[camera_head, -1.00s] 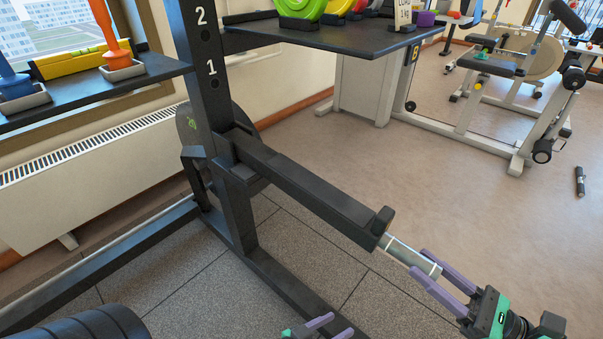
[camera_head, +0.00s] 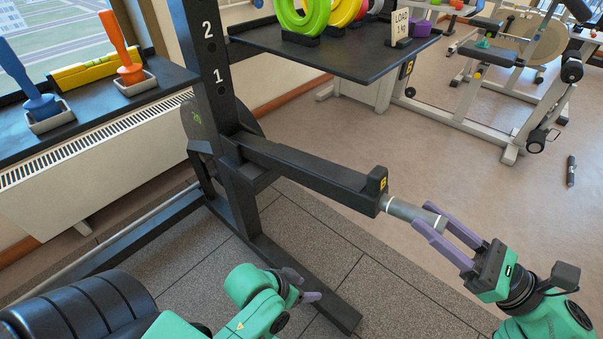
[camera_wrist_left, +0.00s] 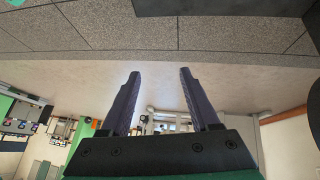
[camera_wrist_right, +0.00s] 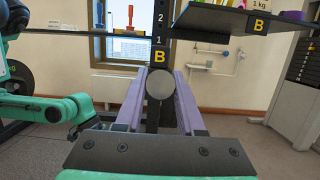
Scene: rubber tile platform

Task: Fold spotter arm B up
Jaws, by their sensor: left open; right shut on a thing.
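Spotter arm B (camera_head: 310,173) is a black bar extending from the rack upright (camera_head: 211,80) toward the lower right. It is roughly level, with a yellow B tag and a grey metal handle (camera_head: 401,208) at its free end. My right gripper (camera_head: 430,222) is shut on that handle. The right wrist view shows the handle's round end (camera_wrist_right: 160,84) between its purple fingers. My left gripper (camera_head: 312,284) is open and empty, low near the rack's foot and below the arm. In the left wrist view its fingers (camera_wrist_left: 157,85) stand apart with nothing between them.
A black shelf (camera_head: 330,58) with coloured plates and a load sign overhangs beyond the arm. A window shelf (camera_head: 90,108) holds orange and blue tools at left. Black weights (camera_head: 75,310) sit at lower left.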

